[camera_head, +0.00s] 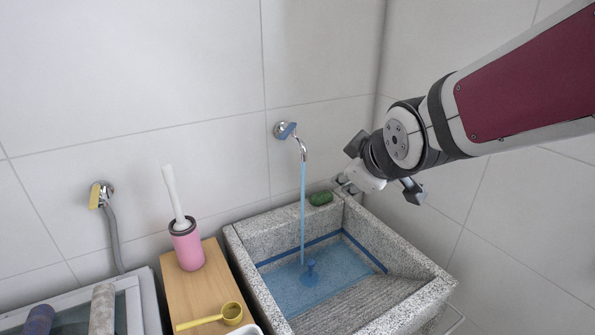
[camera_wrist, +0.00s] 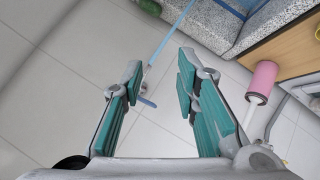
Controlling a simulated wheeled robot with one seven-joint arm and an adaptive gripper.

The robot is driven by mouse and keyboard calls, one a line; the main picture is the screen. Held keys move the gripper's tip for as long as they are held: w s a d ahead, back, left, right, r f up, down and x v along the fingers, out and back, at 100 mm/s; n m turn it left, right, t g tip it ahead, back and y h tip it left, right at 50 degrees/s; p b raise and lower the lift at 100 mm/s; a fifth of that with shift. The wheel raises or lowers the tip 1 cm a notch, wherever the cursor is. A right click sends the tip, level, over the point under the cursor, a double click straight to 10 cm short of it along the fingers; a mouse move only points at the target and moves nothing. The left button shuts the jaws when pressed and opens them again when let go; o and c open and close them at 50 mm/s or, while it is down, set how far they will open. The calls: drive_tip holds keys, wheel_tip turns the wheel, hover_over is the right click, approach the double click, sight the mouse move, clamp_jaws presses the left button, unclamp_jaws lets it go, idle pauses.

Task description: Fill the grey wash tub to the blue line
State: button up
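The grey speckled stone wash tub (camera_head: 245,238) stands against the wall, and its edge shows in the wrist view (camera_wrist: 230,45). A blue line (camera_head: 368,254) runs around its inner walls. Light-blue water (camera_head: 335,272) covers the bottom and its surface appears a little below the line. A blue plug-like piece (camera_head: 311,272) stands in the water. The wall tap (camera_head: 302,148) has a blue handle (camera_head: 288,131), and a stream (camera_head: 303,205) runs from it into the tub. My gripper (camera_wrist: 160,75) is open and empty, facing the tap from a distance; its fingertips are unclear in the head view.
A green object (camera_head: 320,198) lies on the tub's back rim. A wooden stand (camera_head: 205,287) left of the tub holds a pink brush holder (camera_head: 187,245) and a yellow scoop (camera_head: 210,319). A second tap with a hose (camera_head: 103,195) is at left.

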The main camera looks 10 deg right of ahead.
drive_tip(key=s+f+m+g, duration=0.1)
drive_tip(key=s+m, duration=0.3)
drive_tip(key=s, duration=0.5)
drive_tip(key=shift+s+g+b, duration=0.35)
drive_tip(key=shift+g, duration=0.45)
drive_tip(key=shift+f, duration=0.1)
